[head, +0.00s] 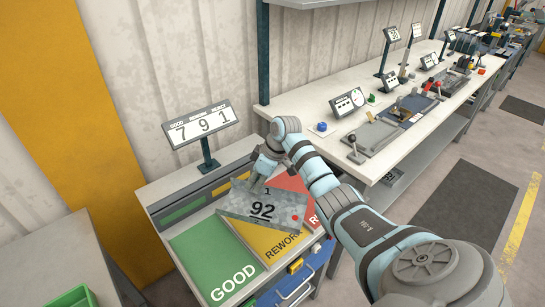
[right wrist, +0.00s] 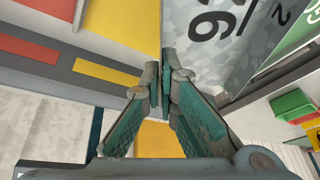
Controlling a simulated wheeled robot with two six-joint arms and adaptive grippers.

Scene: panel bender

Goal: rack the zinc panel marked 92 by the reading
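The zinc panel marked 92 (head: 236,205) is a mottled grey sheet with a small 1 above the number and a red dot near its right corner. My right gripper (head: 259,181) is shut on its far edge. In the right wrist view the fingers (right wrist: 165,75) are close together at the edge of the panel (right wrist: 240,55). The panel is over the yellow REWORK area (head: 266,243) and overlaps the edges of the green GOOD area (head: 213,262) and the red REJECT area (head: 296,186). My left gripper is not in view.
A counter display (head: 201,124) behind the areas reads 7, 9, 1 under GOOD, REWORK, REJECT. A long bench (head: 330,118) with small displays and gauges stands to the right. A green bin (head: 72,299) is at lower left. The GOOD area is mostly clear.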

